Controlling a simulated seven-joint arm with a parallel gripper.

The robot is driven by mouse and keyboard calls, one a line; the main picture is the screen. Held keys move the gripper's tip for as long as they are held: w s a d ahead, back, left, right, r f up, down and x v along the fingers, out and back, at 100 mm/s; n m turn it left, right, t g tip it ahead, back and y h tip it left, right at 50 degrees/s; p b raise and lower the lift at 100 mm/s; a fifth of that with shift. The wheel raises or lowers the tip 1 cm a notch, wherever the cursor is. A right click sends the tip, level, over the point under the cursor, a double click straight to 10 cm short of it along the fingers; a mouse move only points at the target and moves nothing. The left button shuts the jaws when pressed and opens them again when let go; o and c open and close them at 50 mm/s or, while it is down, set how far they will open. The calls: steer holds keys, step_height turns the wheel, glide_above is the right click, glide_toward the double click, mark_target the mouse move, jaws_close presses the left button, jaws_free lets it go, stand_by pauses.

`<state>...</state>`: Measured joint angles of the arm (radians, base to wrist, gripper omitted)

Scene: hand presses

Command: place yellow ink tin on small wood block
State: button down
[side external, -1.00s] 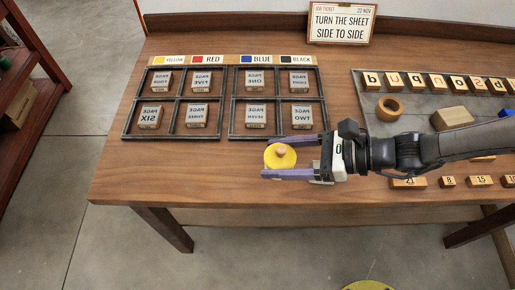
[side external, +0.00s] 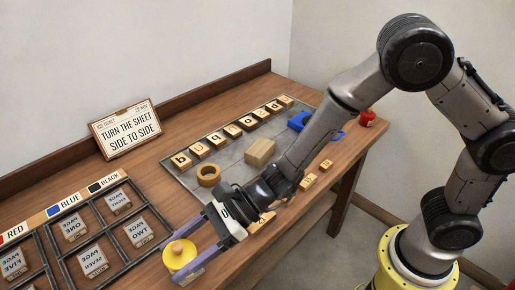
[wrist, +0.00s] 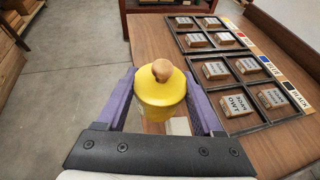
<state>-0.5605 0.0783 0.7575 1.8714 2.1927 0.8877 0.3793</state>
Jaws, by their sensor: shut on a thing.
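The yellow ink tin (side external: 179,257) has a round lid with a wooden knob. My gripper (side external: 175,260) is shut on it, with one purple finger on each side, by the front edge of the table and in front of the black-framed tray. The tin (wrist: 160,98) also shows upright between the fingers of my gripper (wrist: 159,92) in the wrist view. A plain wood block (side external: 260,152) lies on the grey mat, apart from my gripper. A pale patch shows below the tin in the wrist view; I cannot tell what it is.
The framed tray (side external: 73,262) holds several page blocks. A wooden ring (side external: 208,175), a row of letter blocks and a blue object (side external: 298,121) are on the grey mat (side external: 232,180). A red tin (side external: 367,118) stands at the far right. Number blocks lie along the front.

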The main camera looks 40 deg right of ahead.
steer(key=w+d+r+m+t+h, duration=0.2)
steer(key=d+m+t+h, duration=0.1)
steer(key=d, duration=1)
steer(key=w+d+r+m+t+h, duration=0.1)
steer(key=w+d+m+t+h, duration=0.2)
steer(key=d, duration=1.1)
steer(key=w+d+r+m+t+h, duration=0.2)
steer(key=d+m+t, duration=0.15)
steer(key=d, duration=0.95)
glide_above(260, 147)
steer(key=shift+m, duration=0.45)
steer(key=f, duration=0.9)
steer(key=shift+s, duration=0.2)
steer(key=shift+w+f, duration=0.15)
steer(key=shift+f, duration=0.8)
steer(key=shift+w+f, duration=0.15)
steer(key=shift+f, duration=0.75)
steer(key=shift+f, duration=0.15)
steer(key=shift+c, duration=0.2)
jaws_free()
